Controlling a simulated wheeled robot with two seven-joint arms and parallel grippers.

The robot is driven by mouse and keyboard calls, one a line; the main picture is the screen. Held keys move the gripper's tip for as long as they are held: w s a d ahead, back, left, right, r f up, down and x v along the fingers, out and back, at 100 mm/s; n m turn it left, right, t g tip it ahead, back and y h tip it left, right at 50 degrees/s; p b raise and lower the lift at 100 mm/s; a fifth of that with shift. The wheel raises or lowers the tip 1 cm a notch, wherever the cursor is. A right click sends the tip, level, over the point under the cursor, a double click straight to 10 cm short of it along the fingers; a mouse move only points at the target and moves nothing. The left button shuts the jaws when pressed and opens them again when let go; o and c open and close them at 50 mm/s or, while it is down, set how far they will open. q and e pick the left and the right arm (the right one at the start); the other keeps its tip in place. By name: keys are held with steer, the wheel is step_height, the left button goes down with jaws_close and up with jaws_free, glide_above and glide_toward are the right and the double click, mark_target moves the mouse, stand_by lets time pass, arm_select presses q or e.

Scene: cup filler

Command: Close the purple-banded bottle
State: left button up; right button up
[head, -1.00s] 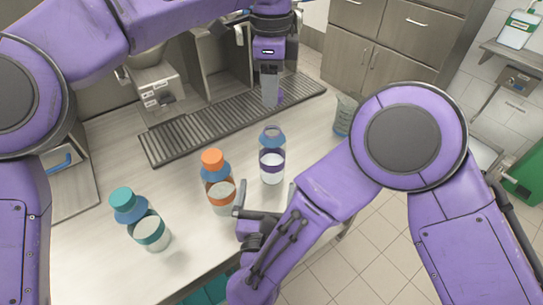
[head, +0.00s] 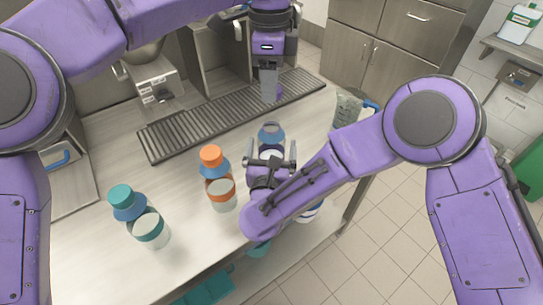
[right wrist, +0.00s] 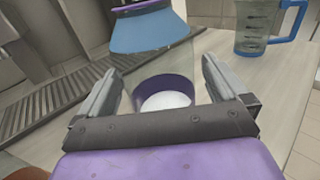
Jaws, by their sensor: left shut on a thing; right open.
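The purple-banded bottle (head: 271,133) stands upright on the counter, its blue shoulder and uncapped top showing. In the right wrist view its purple band (right wrist: 163,84) and white contents lie between the fingers. My right gripper (head: 271,152) is open, its fingers on either side of the bottle. It hides the bottle's lower part in the head view; the fingers look apart from it in the right wrist view (right wrist: 160,80). My left gripper (head: 268,92) is shut on a small purple cap (head: 279,91), mostly hidden by the fingers, behind the bottle near the drip grate.
An orange-capped bottle (head: 218,180) stands just left of the purple-banded one, and a teal-capped bottle (head: 140,217) farther left. A measuring jug (head: 346,110) stands at the counter's right edge. The slotted grate (head: 190,130) runs along the back.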

steer(key=c, duration=1.5)
arm_select(q)
glide_above(270, 121)
steer(key=shift+f, duration=2.5)
steer(key=shift+f, duration=0.85)
steer(key=shift+f, duration=0.6)
